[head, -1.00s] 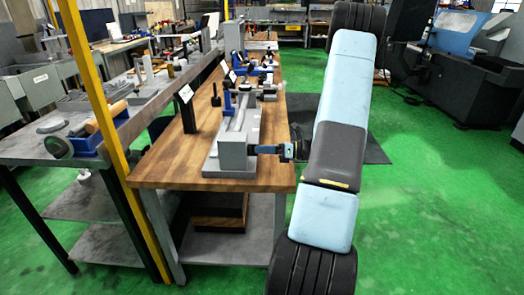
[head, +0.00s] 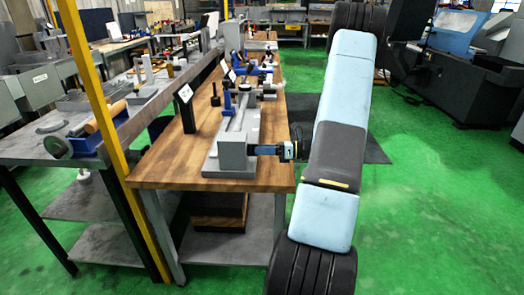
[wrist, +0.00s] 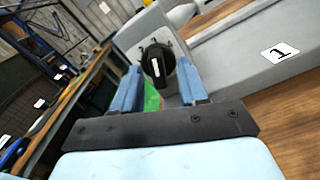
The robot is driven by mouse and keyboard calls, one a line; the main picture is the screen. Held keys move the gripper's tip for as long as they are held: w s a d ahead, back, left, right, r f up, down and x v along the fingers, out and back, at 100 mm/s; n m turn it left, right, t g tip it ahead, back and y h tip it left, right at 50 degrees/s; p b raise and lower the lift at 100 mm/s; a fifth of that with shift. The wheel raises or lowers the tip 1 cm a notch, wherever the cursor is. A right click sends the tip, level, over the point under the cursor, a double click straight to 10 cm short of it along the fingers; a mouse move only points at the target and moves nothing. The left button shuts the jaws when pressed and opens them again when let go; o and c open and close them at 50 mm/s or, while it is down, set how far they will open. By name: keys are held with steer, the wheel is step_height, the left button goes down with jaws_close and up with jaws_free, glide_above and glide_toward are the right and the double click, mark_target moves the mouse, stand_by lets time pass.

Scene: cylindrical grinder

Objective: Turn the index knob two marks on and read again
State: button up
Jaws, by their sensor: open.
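The index knob (wrist: 157,65) is black and round with a white bar, which stands nearly upright in the wrist view. It sits on the end face of the grey grinder fixture (wrist: 137,32), which also shows at the bench's near end in the head view (head: 233,155). My gripper (wrist: 160,84) has its blue fingers on either side of the knob, with gaps visible. In the head view my gripper (head: 262,150) meets the fixture's right side, and the knob is hidden there.
A white label reading 1 (wrist: 281,52) lies on the fixture's grey side. The wooden bench (head: 165,168) holds a black stand with a white card (head: 185,100). A yellow post (head: 95,95) stands left.

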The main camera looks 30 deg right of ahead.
steer(key=v, duration=1.3)
steer(key=shift+s+d, duration=0.25)
steer(key=shift+d, duration=0.1)
steer(key=s+a+r+n+g+h, duration=0.1)
steer(key=a+r+n+g+h, duration=0.2)
steer(key=a+r+n+g, duration=0.5)
steer(key=s+a+r+n+g+h, duration=0.15)
steer(key=a+r+n, duration=0.4)
steer(key=a, duration=0.75)
steer(key=s+a+r+n+t+h, duration=0.5)
steer(key=s+a+r+n+h, duration=0.5)
steer(key=s+n, duration=0.4)
steer(key=shift+s+a+r+n, duration=0.4)
steer(key=shift+r+n, duration=0.3)
steer(key=shift+n, duration=0.25)
steer(key=shift+w+a+h, duration=0.1)
steer(key=shift+h, duration=0.15)
